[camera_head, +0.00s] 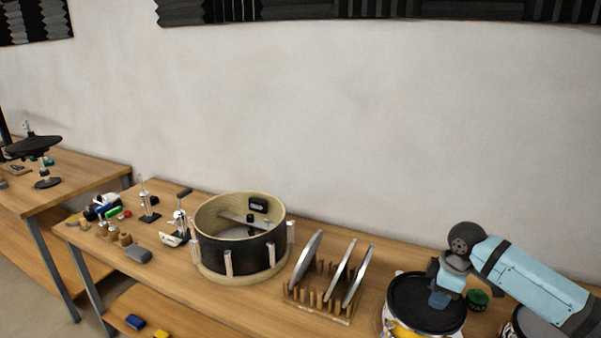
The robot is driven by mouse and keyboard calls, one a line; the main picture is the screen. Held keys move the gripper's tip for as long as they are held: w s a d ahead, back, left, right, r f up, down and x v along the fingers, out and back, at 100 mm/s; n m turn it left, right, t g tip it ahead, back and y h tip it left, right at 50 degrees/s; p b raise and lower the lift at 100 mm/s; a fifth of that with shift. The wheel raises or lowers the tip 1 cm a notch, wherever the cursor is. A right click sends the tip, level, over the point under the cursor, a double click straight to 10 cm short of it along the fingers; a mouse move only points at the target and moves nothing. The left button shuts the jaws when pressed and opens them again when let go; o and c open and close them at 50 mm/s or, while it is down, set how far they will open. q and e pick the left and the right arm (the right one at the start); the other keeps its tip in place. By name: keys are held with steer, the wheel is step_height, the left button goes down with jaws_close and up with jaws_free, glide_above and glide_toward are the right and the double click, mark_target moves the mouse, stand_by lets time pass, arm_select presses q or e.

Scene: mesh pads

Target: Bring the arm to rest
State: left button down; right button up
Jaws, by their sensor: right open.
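My right arm (530,275), light blue with a dark grey wrist joint, comes in from the right edge over the table. Its gripper (439,300) points down over a round black pad (408,303) at the table's right front. The gripper is open; its fingertips are small here, and I cannot tell whether they touch the pad. My left gripper is not in view.
A wooden rack (322,305) with upright discs stands left of the pad. A black open drum shell (238,254) stands further left, past it small hardware. A dark green round item (478,299) sits beside the arm. The wall is behind; the air above the table is clear.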

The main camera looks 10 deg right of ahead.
steer(key=s+a+f+m+t+y, duration=0.2)
steer(key=s+a+f, duration=0.3)
steer(key=a+f, duration=0.35)
steer(key=s+a+f+m+t+y, duration=0.1)
steer(key=s+a+f+t, duration=0.1)
steer(key=s+a+f, duration=0.55)
steer(key=s+a+f+m+t, duration=0.1)
steer(key=s+f+m+t, duration=0.1)
steer(key=s, duration=0.5)
steer(key=s+a+f+m+t+h, duration=0.1)
steer(key=s+f+m+t, duration=0.1)
steer(key=s, duration=0.6)
steer(key=shift+s+a+f+m+t, duration=0.25)
steer(key=shift+a+m+t, duration=0.15)
steer(key=shift+m+t, duration=0.45)
